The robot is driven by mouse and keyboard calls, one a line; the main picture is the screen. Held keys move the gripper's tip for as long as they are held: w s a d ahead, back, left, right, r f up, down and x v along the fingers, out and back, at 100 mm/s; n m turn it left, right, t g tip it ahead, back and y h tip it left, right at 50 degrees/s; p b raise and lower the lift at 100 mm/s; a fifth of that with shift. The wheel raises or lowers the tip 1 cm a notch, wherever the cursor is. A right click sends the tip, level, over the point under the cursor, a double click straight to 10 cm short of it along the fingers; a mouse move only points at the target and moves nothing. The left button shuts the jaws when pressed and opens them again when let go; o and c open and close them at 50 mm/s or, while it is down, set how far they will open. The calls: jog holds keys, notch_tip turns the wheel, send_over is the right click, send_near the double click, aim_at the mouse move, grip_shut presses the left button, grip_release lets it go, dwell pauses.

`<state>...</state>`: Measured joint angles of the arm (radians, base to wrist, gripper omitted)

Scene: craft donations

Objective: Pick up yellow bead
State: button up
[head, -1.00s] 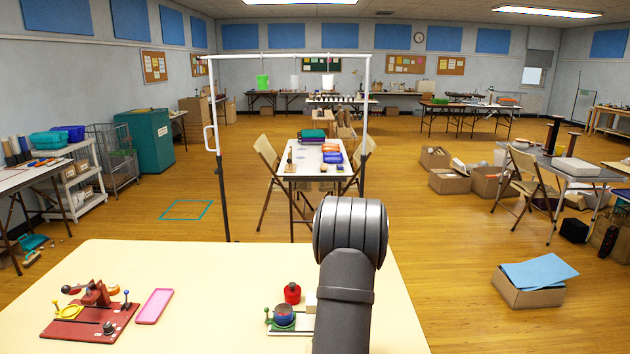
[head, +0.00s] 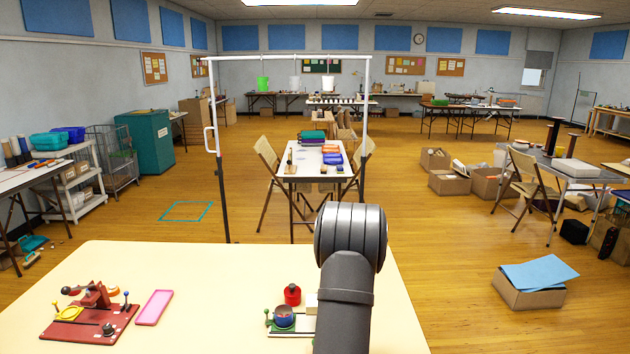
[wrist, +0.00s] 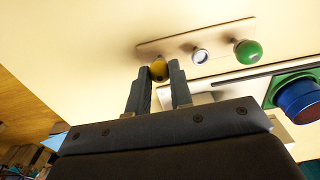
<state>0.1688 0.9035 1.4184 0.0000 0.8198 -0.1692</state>
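The yellow bead (wrist: 159,71) shows in the wrist view between the tips of my gripper's two fingers (wrist: 160,72). It sits at the near-left end of a pale wooden strip, in line with a white-and-grey piece and a green knob. The bead about fills the gap between the fingertips. I cannot tell whether the fingers press on it or stand just clear of it. In the head view my own arm hides the bead and my gripper.
In the head view, a red jar (head: 292,295), a pink tray (head: 153,307) and a red board (head: 85,324) stand on the cream table (head: 220,270).

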jog(key=shift+c, duration=0.2)
jog(key=shift+r, duration=3.75)
